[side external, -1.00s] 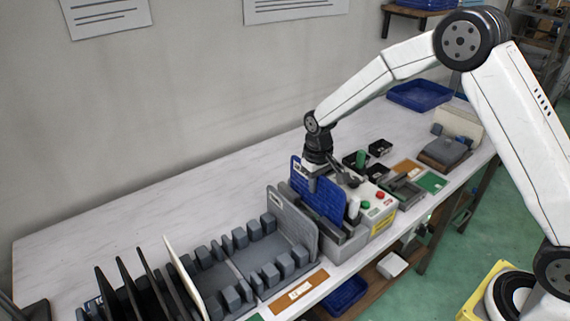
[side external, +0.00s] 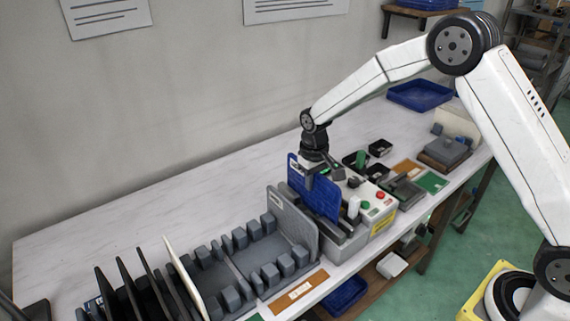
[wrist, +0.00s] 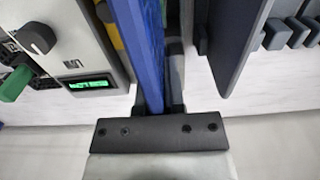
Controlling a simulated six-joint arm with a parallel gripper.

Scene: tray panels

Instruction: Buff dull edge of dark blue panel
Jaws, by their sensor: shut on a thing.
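The dark blue panel (side external: 318,197) stands upright, slightly tilted in the picture, at the machine (side external: 372,212) with red and green buttons. My gripper (side external: 317,172) is shut on its upper edge. In the wrist view the panel (wrist: 154,45) runs edge-on up from between my gripper's fingers (wrist: 152,108). The panel's lower edge is hidden behind the grey machine base (side external: 350,247), so I cannot tell whether it touches. No dull edge can be made out.
A grey panel (side external: 292,222) stands close left of the blue one. The grey rack (side external: 245,255) has free slots; several black panels (side external: 128,285) and a white panel (side external: 185,280) stand at its left. A blue bin (side external: 420,95) sits at the back. The left rear tabletop is clear.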

